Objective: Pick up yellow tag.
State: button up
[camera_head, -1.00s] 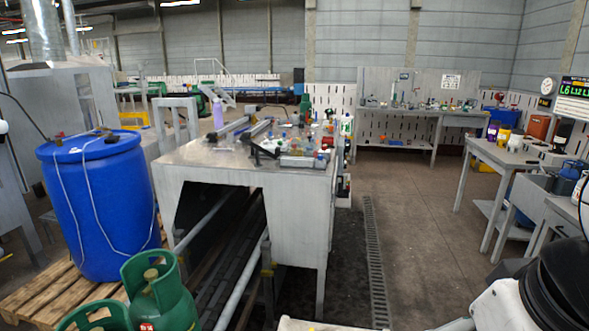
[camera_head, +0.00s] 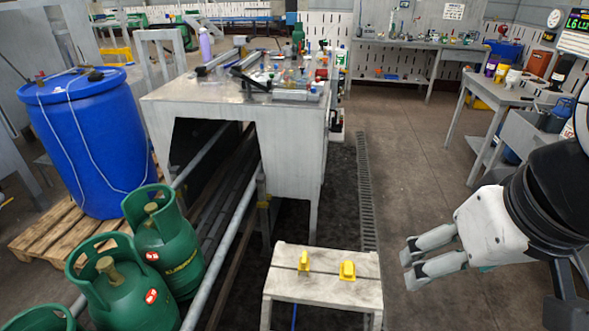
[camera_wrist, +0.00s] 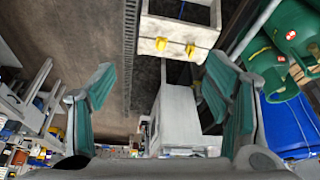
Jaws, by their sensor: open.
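Two yellow tags sit on top of a small pale stool at the bottom middle of the head view. The left tag (camera_head: 304,261) is narrow and upright; the right tag (camera_head: 347,271) is wider. Both also show in the wrist view, one tag (camera_wrist: 161,44) beside the other tag (camera_wrist: 190,49). The stool (camera_head: 322,291) stands on the floor in front of the metal table. My gripper (camera_head: 406,264) is to the right of the stool, apart from it, with nothing between its fingers. In the wrist view its green-padded fingers (camera_wrist: 160,92) are spread wide.
Green gas cylinders (camera_head: 167,243) and a blue barrel (camera_head: 88,142) on a wooden pallet (camera_head: 40,238) stand at the left. A cluttered metal table (camera_head: 215,107) is behind the stool. A side table (camera_head: 500,91) is at the right. Brown floor (camera_head: 405,160) between them is clear.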

jog(key=shift+w, duration=0.1)
jog(key=shift+c, duration=0.7)
jog(key=m+g+b, duration=0.4)
jog(key=m+b, duration=0.6)
jog(key=m, duration=1)
send_over(305, 257)
notch_tip(305, 257, down, 30)
notch_tip(305, 257, down, 14)
jog(key=shift+b, duration=0.75)
jog(key=shift+c, duration=0.6)
jog(key=c, duration=1)
